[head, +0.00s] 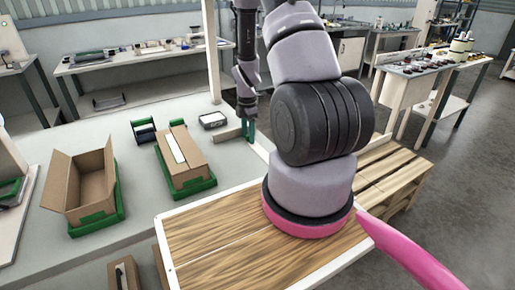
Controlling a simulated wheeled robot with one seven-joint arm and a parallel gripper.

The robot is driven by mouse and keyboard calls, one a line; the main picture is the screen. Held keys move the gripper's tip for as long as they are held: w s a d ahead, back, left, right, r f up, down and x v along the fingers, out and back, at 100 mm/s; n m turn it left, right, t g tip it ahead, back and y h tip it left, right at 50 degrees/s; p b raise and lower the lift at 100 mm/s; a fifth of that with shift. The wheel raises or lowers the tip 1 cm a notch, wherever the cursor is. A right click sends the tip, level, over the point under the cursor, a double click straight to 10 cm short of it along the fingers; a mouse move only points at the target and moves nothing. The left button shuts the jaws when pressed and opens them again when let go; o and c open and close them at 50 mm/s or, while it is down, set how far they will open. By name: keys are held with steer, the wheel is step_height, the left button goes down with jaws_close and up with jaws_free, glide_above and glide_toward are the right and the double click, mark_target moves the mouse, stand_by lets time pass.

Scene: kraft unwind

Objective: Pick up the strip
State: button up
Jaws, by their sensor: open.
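My gripper (248,130), with green fingers, points down over the far right part of the grey bench. Its jaws are open. A narrow tan strip (227,135) lies on the bench just left of the fingers and seems to run up to them. Whether it passes between the fingers cannot be told at this size. A pale strip-like piece (179,147) lies along the top of a closed carton (189,163), left of my gripper.
The carton sits in a green tray (193,190). An open carton (78,182) stands in another green tray at left. A dark holder (144,131) and a small grey tray (213,120) stand behind. A wooden top (215,240) is in front. Bare bench lies between the trays.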

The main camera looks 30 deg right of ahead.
jaws_close()
steer(key=shift+r, duration=0.15)
